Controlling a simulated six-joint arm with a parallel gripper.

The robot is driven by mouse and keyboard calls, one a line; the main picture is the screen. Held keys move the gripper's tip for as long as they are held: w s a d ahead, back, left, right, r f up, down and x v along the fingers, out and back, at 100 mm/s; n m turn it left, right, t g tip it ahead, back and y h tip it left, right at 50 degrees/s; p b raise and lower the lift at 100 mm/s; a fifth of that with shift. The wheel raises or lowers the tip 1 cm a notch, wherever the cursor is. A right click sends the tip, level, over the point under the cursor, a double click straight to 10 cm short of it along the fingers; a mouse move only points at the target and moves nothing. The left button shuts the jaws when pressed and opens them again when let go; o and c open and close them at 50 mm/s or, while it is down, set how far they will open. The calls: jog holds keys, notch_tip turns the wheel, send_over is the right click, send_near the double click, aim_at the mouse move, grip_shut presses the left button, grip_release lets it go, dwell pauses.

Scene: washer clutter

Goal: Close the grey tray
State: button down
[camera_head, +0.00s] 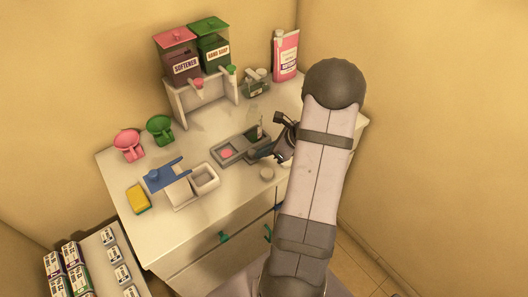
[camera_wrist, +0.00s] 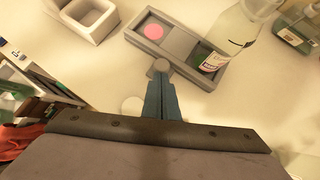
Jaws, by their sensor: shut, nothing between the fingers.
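The grey tray (camera_head: 217,158) lies on the white counter, and its rim shows at the top of the wrist view (camera_wrist: 133,38). A pink round piece (camera_wrist: 153,31) sits in its left compartment. A plain grey panel (camera_wrist: 178,44) covers the middle. A clear bottle with a green and white label (camera_wrist: 236,30) stands at the tray's right end; I cannot tell whether its base is inside. A grey round knob (camera_wrist: 161,66) is at the tray's near edge. My gripper (camera_head: 259,154) is shut and empty, its tips (camera_wrist: 161,82) close to the knob; contact is unclear.
A white two-part box (camera_head: 205,180) and a blue piece (camera_head: 160,175) lie left, with a yellow sponge (camera_head: 138,199). Pink (camera_head: 128,145) and green (camera_head: 160,129) cups and a dispenser stand (camera_head: 205,97) are behind. A pale round piece (camera_head: 267,174) lies near the gripper.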

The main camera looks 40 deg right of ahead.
aim_at(251, 132)
jog(key=w+p, duration=0.1)
jog(key=w, duration=1.1)
jog(key=shift+w, duration=0.3)
jog(key=shift+s+r, duration=0.1)
jog(key=shift+s+d, duration=0.3)
jog(key=shift+s, duration=0.1)
jog(key=s, duration=0.1)
jog(key=d, duration=0.1)
jog(key=s, duration=0.1)
jog(key=shift+s+d+r+p, duration=0.15)
jog(key=shift+s+r+p, duration=0.15)
jog(key=b+v, duration=0.3)
jog(key=v, duration=0.7)
